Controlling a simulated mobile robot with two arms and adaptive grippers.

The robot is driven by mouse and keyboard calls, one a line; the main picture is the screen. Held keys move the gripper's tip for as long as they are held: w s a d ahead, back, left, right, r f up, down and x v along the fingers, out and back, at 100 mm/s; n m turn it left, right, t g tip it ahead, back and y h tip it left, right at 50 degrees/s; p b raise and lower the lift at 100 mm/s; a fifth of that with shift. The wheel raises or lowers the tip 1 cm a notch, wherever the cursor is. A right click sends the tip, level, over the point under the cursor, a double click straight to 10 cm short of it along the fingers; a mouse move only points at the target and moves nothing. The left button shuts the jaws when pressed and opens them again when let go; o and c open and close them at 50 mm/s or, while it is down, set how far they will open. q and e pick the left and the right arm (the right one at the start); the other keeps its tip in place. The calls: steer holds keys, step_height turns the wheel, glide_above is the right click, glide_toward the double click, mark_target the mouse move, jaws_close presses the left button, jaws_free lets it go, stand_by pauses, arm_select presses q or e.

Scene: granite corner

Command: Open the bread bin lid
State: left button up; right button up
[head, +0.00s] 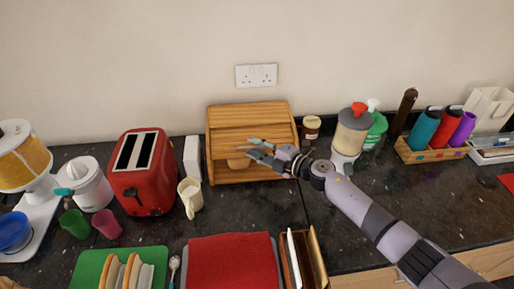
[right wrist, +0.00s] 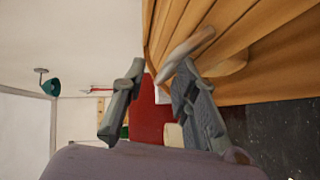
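The wooden bread bin (head: 225,122) stands against the back wall in the head view. Its slatted lid looks down over the front, with a small wooden handle (head: 238,162) low on it. My right gripper (head: 257,149) is in front of the lid, just right of the handle, and partly covers the front. In the right wrist view the slats of the bread bin (right wrist: 260,35) fill the upper right. There my right gripper (right wrist: 155,92) has its two fingers spread with nothing held between them. A pale handle-like piece (right wrist: 187,48) is close to one fingertip. Contact is unclear. My left gripper is out of view.
A red toaster (head: 143,180), a cream jug (head: 190,195) and a white box (head: 192,158) stand left of the bin. A small jar (head: 311,127) and a dispenser (head: 350,135) stand to its right. A red cloth (head: 232,262) lies in front, with dark counter between.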

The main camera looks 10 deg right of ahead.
steer(key=shift+f, duration=0.15)
steer(key=v, duration=1.2)
